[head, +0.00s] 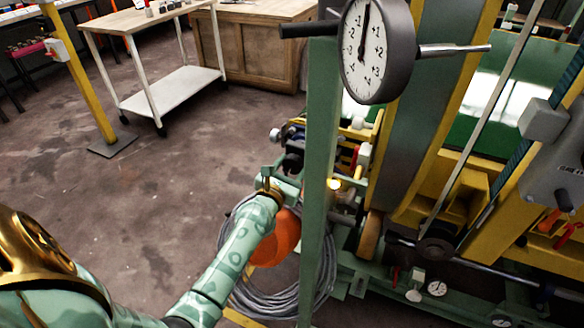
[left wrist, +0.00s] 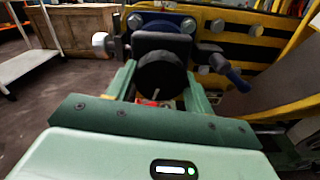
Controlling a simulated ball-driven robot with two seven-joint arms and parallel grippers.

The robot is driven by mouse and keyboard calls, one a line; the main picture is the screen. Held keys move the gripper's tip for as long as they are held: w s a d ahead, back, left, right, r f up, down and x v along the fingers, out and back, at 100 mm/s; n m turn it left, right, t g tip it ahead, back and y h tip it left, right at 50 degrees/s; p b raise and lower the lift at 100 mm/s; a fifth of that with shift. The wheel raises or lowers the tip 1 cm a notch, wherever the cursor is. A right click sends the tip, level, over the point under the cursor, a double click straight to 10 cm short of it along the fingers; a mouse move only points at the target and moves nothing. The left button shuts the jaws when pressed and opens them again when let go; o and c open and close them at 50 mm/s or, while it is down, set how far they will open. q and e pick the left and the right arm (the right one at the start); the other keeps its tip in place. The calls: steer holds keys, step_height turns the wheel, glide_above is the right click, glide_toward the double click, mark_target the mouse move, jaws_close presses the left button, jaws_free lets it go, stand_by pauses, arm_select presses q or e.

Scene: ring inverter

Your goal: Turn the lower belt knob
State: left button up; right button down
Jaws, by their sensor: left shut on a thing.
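The lower belt knob, a dark round knob, shows in the left wrist view (left wrist: 162,72) in front of a dark block on the yellow machine frame. My left gripper (head: 284,180) reaches in from the left to the machine's near side. In the left wrist view its two green fingers (left wrist: 158,86) stand on either side of the knob, shut on it. The fingertips and their contact are partly hidden by the knob's dark shape. In the head view the gripper and machine parts hide most of the knob. My right gripper is not in view.
A green post (head: 317,150) with a large dial gauge (head: 378,48) stands just right of my left gripper. A grey hose coil (head: 250,290) and an orange object (head: 278,240) lie below my forearm. A blue-handled lever (left wrist: 236,78) is right of the knob.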

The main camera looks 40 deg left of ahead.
arm_select(q)
steer(key=shift+m, duration=1.1)
steer(key=m, duration=0.3)
steer(key=shift+r+p, duration=0.1)
steer(key=shift+p, duration=0.25)
steer(key=shift+m, duration=0.6)
steer(key=m+p, duration=0.1)
steer(key=m, duration=0.1)
steer(key=shift+r+m, duration=0.1)
steer(key=shift+m, duration=0.3)
steer(key=m+p, duration=0.1)
steer(key=m, duration=0.1)
steer(key=shift+m, duration=0.3)
steer(key=m+p, duration=0.2)
steer(key=m, duration=0.2)
steer(key=shift+m, duration=0.3)
steer(key=m+p, duration=0.2)
steer(key=m, duration=0.2)
steer(key=m+p, duration=0.1)
steer(key=m, duration=0.5)
steer(key=shift+d, duration=0.1)
steer(key=shift+m+p, duration=0.45)
steer(key=shift+m, duration=0.65)
steer(key=shift+f+m, duration=0.2)
steer(key=shift+m, duration=0.9)
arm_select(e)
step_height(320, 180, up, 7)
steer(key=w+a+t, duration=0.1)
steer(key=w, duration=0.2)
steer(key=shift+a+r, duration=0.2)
